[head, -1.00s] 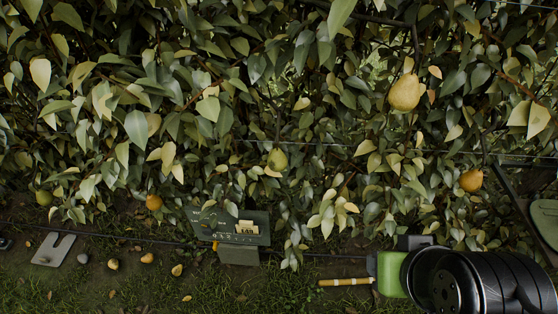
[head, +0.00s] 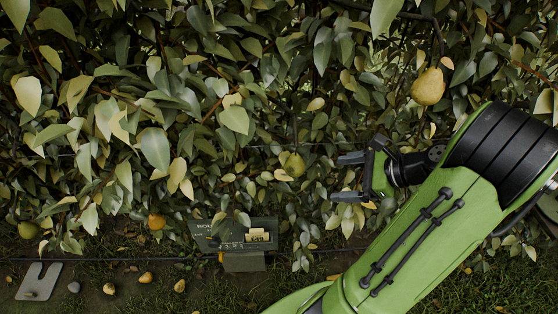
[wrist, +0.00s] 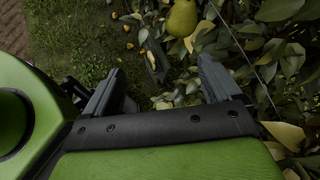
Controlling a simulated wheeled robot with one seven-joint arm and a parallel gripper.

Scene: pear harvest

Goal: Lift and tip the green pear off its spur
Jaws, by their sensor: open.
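A green pear (head: 293,164) hangs among the leaves near the middle of the head view. Leaves partly cover its top, so its spur is hidden there. A green pear also shows at the top of the wrist view (wrist: 182,17), ahead of the fingers and beyond their tips. My gripper (head: 346,177) is open and empty. It lies to the right of the pear, with both fingers pointing left towards it and a visible gap between. In the wrist view its two fingers (wrist: 158,78) are spread wide.
A large yellow pear (head: 429,87) hangs at upper right, an orange one (head: 157,222) and another greenish one (head: 28,230) at lower left. A sign (head: 250,235) stands below the leaves. Fallen fruit (head: 146,278) and a grey slotted plate (head: 39,281) lie on the ground. Wires cross the foliage.

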